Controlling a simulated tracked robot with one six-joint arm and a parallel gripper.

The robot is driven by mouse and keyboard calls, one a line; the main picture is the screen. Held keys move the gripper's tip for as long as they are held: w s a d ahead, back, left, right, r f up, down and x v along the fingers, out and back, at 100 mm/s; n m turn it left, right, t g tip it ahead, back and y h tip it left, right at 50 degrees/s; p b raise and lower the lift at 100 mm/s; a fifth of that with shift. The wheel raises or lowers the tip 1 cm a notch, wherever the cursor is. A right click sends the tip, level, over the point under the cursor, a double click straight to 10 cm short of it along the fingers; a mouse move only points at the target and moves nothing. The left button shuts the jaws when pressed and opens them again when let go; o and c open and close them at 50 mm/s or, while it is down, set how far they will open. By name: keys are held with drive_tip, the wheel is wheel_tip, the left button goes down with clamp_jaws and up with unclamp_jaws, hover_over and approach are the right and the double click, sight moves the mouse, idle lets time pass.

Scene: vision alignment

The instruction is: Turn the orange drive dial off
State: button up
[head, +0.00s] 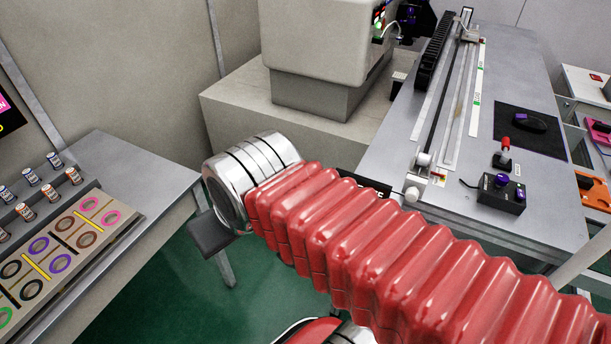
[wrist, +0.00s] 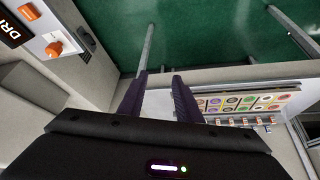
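The orange dial (wrist: 54,48) is at the upper left of the wrist view, on a light grey panel beside a black label reading "DRI". The label is cut off by the picture's edge. I cannot tell the dial's exact setting. My gripper (wrist: 160,76) has two dark fingers with a gap between them, and nothing shows in the gap. The fingers are apart from the dial, which lies to their left in the wrist view. I cannot make out the dial in the head view, where my red arm covers the middle.
An orange button (wrist: 28,12) is near the dial. A sloped board of coloured rings (head: 64,250) with small bottles stands left in the head view. A grey bench (head: 395,150) with a linear rail and a joystick box (head: 502,193) is at right. Green floor lies between.

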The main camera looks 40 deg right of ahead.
drive_tip(key=shift+o, duration=0.2)
drive_tip(key=shift+o, duration=0.7)
drive_tip(key=shift+w+d+r, duration=0.1)
drive_tip(key=shift+d+r, duration=0.05)
drive_tip(key=w+d+r+m+g, duration=0.1)
drive_tip(key=d+r+m+g, duration=0.1)
drive_tip(key=d, duration=0.5)
drive_tip(key=w+d+r+m+g, duration=0.1)
drive_tip(key=d+m, duration=0.3)
drive_tip(key=d, duration=0.4)
drive_tip(key=w+d+r+m+g, duration=0.1)
drive_tip(key=d+r+m+g, duration=0.1)
drive_tip(key=d+r+m, duration=0.2)
drive_tip(key=shift+w+d+r+g, duration=0.1)
drive_tip(key=shift+w+d+g, duration=0.1)
drive_tip(key=shift+d, duration=0.7)
drive_tip(key=shift+w+d+g, duration=0.1)
drive_tip(key=shift+w+d, duration=0.1)
drive_tip(key=shift+d, duration=0.65)
wheel_tip(320, 180, down, 14)
drive_tip(key=shift+r, duration=0.1)
